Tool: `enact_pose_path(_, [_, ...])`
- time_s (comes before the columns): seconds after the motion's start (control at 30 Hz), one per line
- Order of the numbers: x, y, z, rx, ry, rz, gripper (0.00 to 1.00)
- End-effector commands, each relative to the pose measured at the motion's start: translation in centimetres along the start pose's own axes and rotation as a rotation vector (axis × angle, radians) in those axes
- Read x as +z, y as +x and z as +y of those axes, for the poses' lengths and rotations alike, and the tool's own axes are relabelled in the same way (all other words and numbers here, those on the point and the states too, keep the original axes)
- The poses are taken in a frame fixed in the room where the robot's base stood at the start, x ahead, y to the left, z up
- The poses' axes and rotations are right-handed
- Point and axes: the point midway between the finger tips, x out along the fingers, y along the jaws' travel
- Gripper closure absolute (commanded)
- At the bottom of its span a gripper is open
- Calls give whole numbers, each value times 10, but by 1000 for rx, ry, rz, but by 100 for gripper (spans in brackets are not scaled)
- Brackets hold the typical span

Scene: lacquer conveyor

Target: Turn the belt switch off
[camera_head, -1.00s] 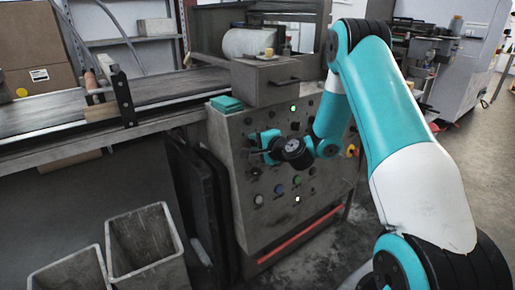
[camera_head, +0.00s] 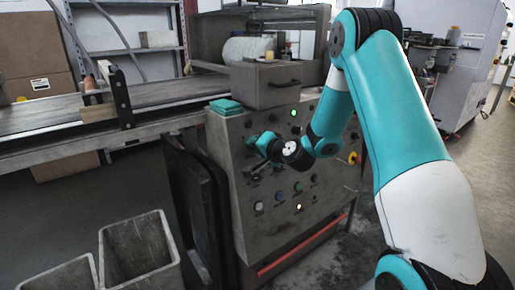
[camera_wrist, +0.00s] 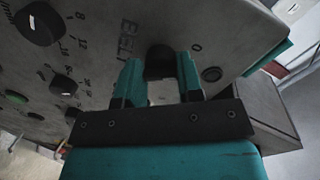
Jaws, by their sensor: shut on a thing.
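The belt switch is a dark knob (camera_wrist: 160,62) on the grey control panel, with the word BELT (camera_wrist: 127,40) printed beside it and a 0 mark (camera_wrist: 196,48) to its right in the wrist view. My gripper (camera_wrist: 160,76) has its two teal fingers on either side of the knob, shut on it. In the head view my gripper (camera_head: 263,146) is at the upper left of the control panel (camera_head: 235,175), and the wrist hides the knob there. The knob's exact pointing direction cannot be told.
Other dark knobs (camera_wrist: 39,24) sit left of the switch in the wrist view. The conveyor (camera_head: 60,115) runs left. Grey bins (camera_head: 140,250) stand on the floor.

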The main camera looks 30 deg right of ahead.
Motion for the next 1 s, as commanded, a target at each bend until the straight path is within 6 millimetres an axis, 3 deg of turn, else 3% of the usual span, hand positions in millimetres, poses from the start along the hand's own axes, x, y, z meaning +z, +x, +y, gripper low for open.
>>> enact_pose_path(0.3, [3, 1, -4, -8, 2, -9, 90])
enact_pose_path(0.33, [3, 1, -4, -8, 2, -10, 62])
enact_pose_path(0.4, [3, 1, -3, -7, 2, -8, 45])
enact_pose_path(0.43, [2, 0, -3, -6, 2, -7, 43])
enact_pose_path(0.77, [0, -4, 0, -1, 3, -1, 43])
enact_pose_path(0.87, [0, -14, 2, 1, 4, -1, 43])
enact_pose_path(1.0, [0, -43, 3, 2, 5, 2, 43])
